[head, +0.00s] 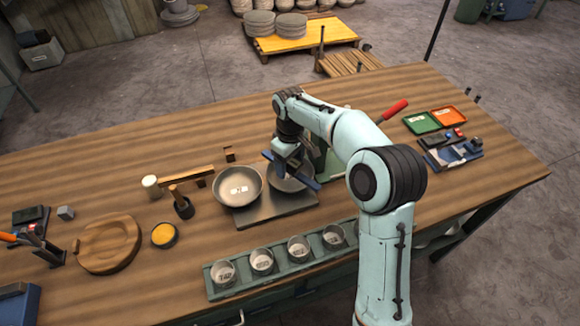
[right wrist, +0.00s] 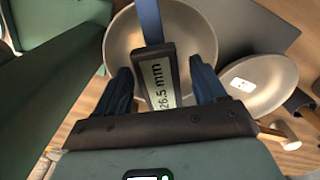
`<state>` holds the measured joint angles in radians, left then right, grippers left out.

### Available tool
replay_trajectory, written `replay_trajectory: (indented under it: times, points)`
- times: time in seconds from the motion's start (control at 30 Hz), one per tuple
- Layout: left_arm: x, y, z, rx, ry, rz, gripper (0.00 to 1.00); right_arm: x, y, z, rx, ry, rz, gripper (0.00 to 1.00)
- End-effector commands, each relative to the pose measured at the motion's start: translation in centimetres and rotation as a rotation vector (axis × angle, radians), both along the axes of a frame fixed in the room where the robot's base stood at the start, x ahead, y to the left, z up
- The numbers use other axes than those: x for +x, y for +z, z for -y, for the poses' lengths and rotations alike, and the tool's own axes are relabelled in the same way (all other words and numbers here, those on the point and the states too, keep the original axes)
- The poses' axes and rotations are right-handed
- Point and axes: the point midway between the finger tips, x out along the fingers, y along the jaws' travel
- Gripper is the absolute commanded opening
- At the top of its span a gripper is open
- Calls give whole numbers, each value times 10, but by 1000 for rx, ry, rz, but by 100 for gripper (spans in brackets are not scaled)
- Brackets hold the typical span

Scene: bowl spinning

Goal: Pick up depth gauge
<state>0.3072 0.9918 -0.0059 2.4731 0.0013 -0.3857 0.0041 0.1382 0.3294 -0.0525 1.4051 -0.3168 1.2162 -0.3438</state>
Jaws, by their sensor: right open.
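The depth gauge (right wrist: 158,78) shows between my right fingers in the right wrist view, with a dark body, a display reading 26.5 mm and a blue bar. In the head view its blue bar (head: 309,182) lies across the right bowl (head: 289,184). My right gripper (head: 288,162) is above that bowl and partly hides the gauge. In the right wrist view the open fingers (right wrist: 162,85) stand on either side of the gauge, with gaps visible. My left gripper is not in view.
A second bowl (head: 238,186) with a label stands to the left on the same grey plate (head: 270,213). A green rack (head: 280,273) of several cups lies in front. A red-handled tool (head: 394,109) and green and orange trays (head: 448,116) are at the right.

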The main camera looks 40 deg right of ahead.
Motion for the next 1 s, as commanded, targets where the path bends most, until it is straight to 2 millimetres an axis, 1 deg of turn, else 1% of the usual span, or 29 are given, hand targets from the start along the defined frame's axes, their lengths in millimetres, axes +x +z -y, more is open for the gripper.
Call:
replay_trajectory:
  times: [0.03, 0.1, 0.3, 0.33, 0.37, 0.4, 0.47, 0.5, 0.53, 0.57, 0.6, 0.83, 1.0]
  points:
    - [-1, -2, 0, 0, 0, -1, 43, -1, -6, 0, 1, 0, -2, 70]
    - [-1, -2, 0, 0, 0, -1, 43, 0, -9, 0, 0, 0, -1, 70]
    - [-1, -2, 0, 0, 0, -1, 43, 0, -9, 0, 0, 0, 1, 70]
    - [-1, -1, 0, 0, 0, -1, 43, 0, -9, 0, 0, 0, 1, 67]
    - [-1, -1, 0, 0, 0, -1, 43, 0, -9, 0, 0, 0, 0, 57]
    - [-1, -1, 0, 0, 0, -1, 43, 0, -9, 0, 0, 0, 0, 44]
    - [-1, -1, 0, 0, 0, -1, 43, 0, -9, 0, 0, 0, 0, 25]
    - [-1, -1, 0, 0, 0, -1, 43, 0, -9, 0, 0, 0, 0, 12]
    - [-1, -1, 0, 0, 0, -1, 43, 0, -9, 0, 0, 0, 0, 6]
    - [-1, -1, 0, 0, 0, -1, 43, 0, -8, 0, -1, 0, 2, 6]
    - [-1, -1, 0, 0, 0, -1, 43, 0, -8, 0, -1, 0, 2, 0]
    - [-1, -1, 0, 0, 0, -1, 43, 0, -6, 0, -1, 0, 2, 0]
    - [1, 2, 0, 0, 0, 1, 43, 1, 7, 0, -1, 0, 4, 0]
